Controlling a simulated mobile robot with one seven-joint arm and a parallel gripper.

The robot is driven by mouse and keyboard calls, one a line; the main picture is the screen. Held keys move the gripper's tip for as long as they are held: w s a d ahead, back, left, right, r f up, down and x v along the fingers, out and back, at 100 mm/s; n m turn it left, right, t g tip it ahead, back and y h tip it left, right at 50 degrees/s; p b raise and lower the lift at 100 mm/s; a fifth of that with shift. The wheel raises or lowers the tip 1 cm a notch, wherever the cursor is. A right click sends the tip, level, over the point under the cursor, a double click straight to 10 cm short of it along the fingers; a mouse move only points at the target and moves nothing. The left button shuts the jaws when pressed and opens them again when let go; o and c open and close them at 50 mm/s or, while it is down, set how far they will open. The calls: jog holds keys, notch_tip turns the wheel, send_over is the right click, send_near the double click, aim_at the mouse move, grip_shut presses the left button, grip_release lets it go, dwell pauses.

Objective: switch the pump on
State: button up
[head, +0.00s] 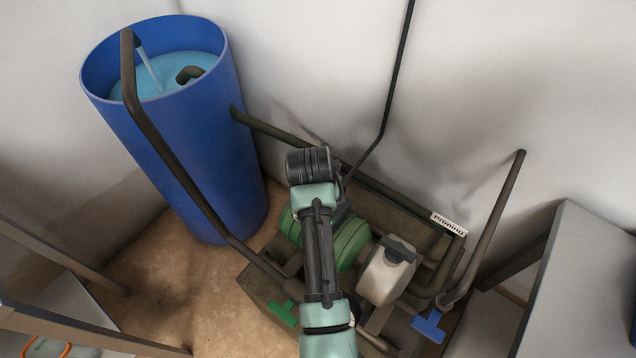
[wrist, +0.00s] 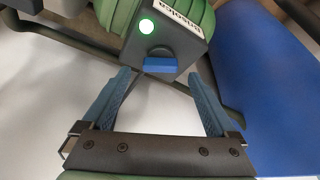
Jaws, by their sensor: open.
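The pump has a ribbed green motor (head: 352,243) with a pale housing (head: 386,276), on a dark base in the head view. In the wrist view the green ribbed body (wrist: 185,12) carries a dark box (wrist: 180,45) with a lit green lamp (wrist: 146,26) and a blue knob (wrist: 160,65).
A blue barrel (head: 195,150) of water, with a stream falling in from a pipe, stands at left. Dark pipes surround the pump. A green handle (head: 283,313), a blue handle (head: 428,325) and a "Priming" label (head: 448,224) are close by. A grey cabinet (head: 580,280) stands right.

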jog(key=p+v, duration=0.1)
jog(key=v, duration=0.9)
jog(key=shift+r, duration=0.15)
